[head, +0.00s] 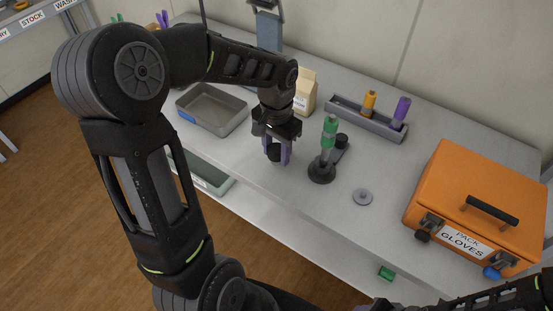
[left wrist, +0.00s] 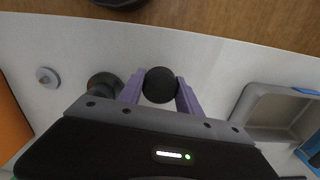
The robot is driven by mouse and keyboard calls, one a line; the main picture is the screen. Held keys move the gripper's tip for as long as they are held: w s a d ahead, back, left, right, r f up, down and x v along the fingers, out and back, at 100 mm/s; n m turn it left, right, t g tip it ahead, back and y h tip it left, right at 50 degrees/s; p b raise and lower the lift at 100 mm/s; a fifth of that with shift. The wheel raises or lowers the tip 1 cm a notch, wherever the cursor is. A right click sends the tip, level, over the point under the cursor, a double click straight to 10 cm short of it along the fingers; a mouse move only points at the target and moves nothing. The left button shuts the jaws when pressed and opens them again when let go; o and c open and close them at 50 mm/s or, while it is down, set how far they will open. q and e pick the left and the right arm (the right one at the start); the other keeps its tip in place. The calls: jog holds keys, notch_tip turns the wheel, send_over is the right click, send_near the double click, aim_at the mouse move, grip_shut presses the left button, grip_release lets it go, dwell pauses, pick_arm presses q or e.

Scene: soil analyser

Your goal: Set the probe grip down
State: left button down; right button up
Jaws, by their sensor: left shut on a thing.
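My left gripper (head: 276,155) points down over the grey bench, its purple fingers shut on the black, round-ended probe grip (head: 273,153). The probe grip also shows between the fingers in the left wrist view (left wrist: 160,85). Its lower part is hard to make out, and I cannot tell whether it touches the bench. Just right of the gripper in the head view, a green-topped probe (head: 329,132) stands upright in a dark round base (head: 321,172). My right gripper (head: 382,304) is only partly in view at the bottom edge, and its jaws are unclear.
A grey tray (head: 212,110) lies left of the gripper, and a carton (head: 306,92) stands behind it. A rack (head: 366,120) holds orange and purple-topped pieces. A grey disc (head: 362,197) lies near an orange case (head: 475,205). Bench between gripper and front edge is clear.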

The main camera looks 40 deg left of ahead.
aim_at(276, 170)
pick_arm(q)
jog(key=shift+f, duration=1.85)
jog(key=shift+f, duration=0.1)
jog(key=c, duration=0.8)
grip_release()
notch_tip(276, 170, up, 12)
jog(key=shift+r, duration=0.15)
